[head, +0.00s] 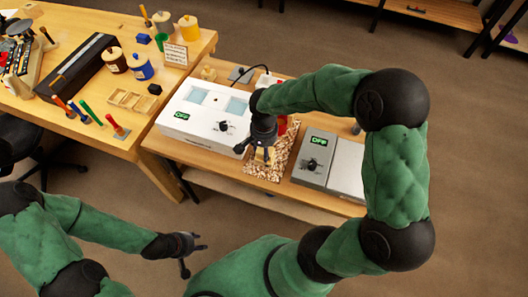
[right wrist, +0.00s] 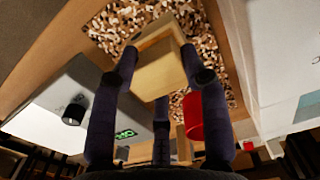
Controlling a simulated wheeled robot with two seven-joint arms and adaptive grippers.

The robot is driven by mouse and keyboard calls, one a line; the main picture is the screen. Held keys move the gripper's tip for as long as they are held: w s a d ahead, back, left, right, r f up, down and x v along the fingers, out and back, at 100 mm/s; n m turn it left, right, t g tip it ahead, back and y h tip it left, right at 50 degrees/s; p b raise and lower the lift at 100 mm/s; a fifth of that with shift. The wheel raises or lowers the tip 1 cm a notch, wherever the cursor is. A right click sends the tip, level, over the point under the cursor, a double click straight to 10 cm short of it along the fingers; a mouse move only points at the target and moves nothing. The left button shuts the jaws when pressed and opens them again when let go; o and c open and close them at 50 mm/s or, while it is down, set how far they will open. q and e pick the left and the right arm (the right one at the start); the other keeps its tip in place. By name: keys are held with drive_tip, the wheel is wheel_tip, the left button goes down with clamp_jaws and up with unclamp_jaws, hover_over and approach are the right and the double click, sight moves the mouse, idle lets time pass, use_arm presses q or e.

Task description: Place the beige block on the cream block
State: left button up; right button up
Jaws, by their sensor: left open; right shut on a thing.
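My right gripper (head: 264,146) is over the wood-chip patch and shut on a pale tan block, which I take for the beige block (right wrist: 158,76). In the right wrist view the fingers (right wrist: 160,92) grip its sides. A second pale block, likely the cream block (right wrist: 157,33), shows just beyond the held one over the chips. I cannot tell whether the two touch. In the head view the fingers hide most of both. My left gripper (head: 188,252) is open and empty, out over the floor in front of the benches.
The chip patch (head: 283,160) lies between a white OFF-labelled box (head: 185,130) and a grey OFF-labelled box (head: 314,150). A red object (right wrist: 193,115) stands close to the right fingers. The left bench (head: 120,130) holds jars, a long black case and several tools.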

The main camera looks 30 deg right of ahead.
drive_tip(key=shift+f, duration=0.7)
drive_tip(key=shift+f+b, duration=0.2)
drive_tip(key=shift+b, duration=0.1)
drive_tip(key=o, duration=1)
drive_tip(key=shift+r, duration=0.15)
drive_tip(key=shift+r+p, duration=0.3)
drive_tip(key=shift+p, duration=0.05)
wheel_tip(320, 180, up, 12)
drive_tip(key=p, duration=0.3)
drive_tip(key=shift+f, duration=0.2)
